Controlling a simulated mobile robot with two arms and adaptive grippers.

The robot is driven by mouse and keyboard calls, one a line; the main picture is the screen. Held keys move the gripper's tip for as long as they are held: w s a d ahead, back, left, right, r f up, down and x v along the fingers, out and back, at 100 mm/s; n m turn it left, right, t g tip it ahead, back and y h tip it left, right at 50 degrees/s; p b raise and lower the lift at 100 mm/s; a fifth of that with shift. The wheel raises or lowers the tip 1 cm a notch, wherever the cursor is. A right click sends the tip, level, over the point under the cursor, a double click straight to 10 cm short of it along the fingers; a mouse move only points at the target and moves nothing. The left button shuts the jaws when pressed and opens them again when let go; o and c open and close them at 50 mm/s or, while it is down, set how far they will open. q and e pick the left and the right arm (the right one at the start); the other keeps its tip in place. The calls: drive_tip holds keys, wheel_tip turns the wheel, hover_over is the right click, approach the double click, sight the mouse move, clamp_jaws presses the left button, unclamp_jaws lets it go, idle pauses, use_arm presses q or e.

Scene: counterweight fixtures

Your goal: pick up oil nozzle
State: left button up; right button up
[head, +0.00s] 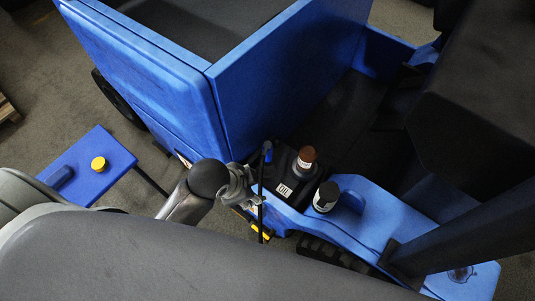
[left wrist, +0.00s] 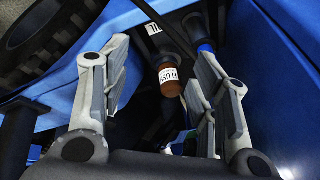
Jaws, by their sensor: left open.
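What looks like the oil nozzle (head: 267,153) is a slim black piece with blue on it, upright beside a black box labelled OIL (head: 284,190). A thin black rod or hose runs down below it, close to my gripper. My left gripper (head: 246,185) is open just left of it; contact cannot be told. In the left wrist view, the two fingers are spread, and a dark piece with a blue part (left wrist: 204,46) shows behind the right finger. Its lower part is hidden by that finger. My right gripper is out of view.
A brown-capped bottle (head: 305,160) stands on the black box and shows between the fingers in the left wrist view (left wrist: 170,82). A black-topped container (head: 326,196) stands to its right. The tall blue vehicle wall (head: 290,85) rises behind. A blue panel with a yellow button (head: 98,163) is at left.

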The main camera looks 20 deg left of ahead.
use_arm(q)
drive_tip(key=w+d+m, duration=0.4)
drive_tip(key=w+m, duration=0.1)
drive_tip(key=m, duration=0.4)
drive_tip(key=m+y, duration=0.2)
drive_tip(key=m, duration=1.4)
approach(266, 145)
drive_tip(key=x, duration=0.5)
drive_tip(key=shift+s+a+f, duration=0.1)
drive_tip(key=shift+s+f, duration=0.05)
drive_tip(key=x, duration=0.5)
drive_tip(key=shift+w+f+b, duration=0.15)
drive_tip(key=shift+w+b, duration=0.05)
drive_tip(key=shift+b, duration=0.15)
drive_tip(key=shift+d+x, duration=0.15)
drive_tip(key=shift+x, duration=1.15)
drive_tip(key=shift+d+x, duration=0.15)
drive_tip(key=shift+x, duration=1.2)
drive_tip(key=shift+s, duration=0.1)
drive_tip(key=shift+c, duration=0.5)
clamp_jaws()
